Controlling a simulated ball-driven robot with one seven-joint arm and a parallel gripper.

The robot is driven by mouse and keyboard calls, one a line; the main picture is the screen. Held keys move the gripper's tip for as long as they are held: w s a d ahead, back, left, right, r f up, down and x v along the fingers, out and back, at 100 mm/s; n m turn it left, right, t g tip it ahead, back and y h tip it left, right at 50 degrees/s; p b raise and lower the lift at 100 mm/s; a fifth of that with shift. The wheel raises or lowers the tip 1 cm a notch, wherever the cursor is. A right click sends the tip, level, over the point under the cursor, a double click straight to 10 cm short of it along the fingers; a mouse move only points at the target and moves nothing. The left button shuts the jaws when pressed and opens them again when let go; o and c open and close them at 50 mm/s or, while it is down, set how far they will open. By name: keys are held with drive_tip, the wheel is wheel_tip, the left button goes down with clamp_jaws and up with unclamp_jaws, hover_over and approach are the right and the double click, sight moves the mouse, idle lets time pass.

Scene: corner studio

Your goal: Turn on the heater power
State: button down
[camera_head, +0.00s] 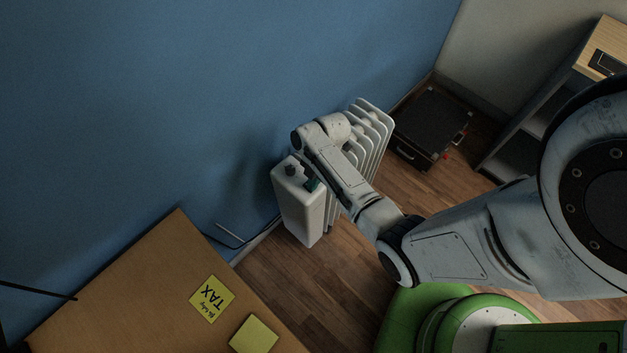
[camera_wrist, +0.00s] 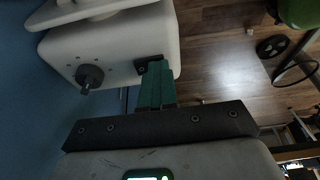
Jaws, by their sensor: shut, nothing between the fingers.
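The white finned heater (camera_head: 300,210) stands on the floor against the blue wall. Its control end also fills the upper left of the wrist view (camera_wrist: 115,45). A dark round knob (camera_wrist: 89,77) sticks out of the control panel, and it shows as a dark spot in the head view (camera_head: 291,170). My gripper (camera_wrist: 157,66) has its green fingers pressed together, with nothing between them. The fingertips are at the panel's edge beside the knob, over a small dark part that looks like a switch (camera_wrist: 143,64). The fingers mostly cover it; I cannot tell its position or whether they touch.
A brown desk (camera_head: 130,290) with yellow notes (camera_head: 212,299) is at the lower left. A black case (camera_head: 432,125) lies on the floor behind the heater. A shelf unit (camera_head: 560,95) stands at the right. A cable (camera_head: 230,238) runs along the wall near the heater.

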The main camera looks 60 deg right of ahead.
idle(0.3)
drive_tip(key=shift+w+d+r, duration=0.15)
drive_tip(key=shift+w, duration=0.6)
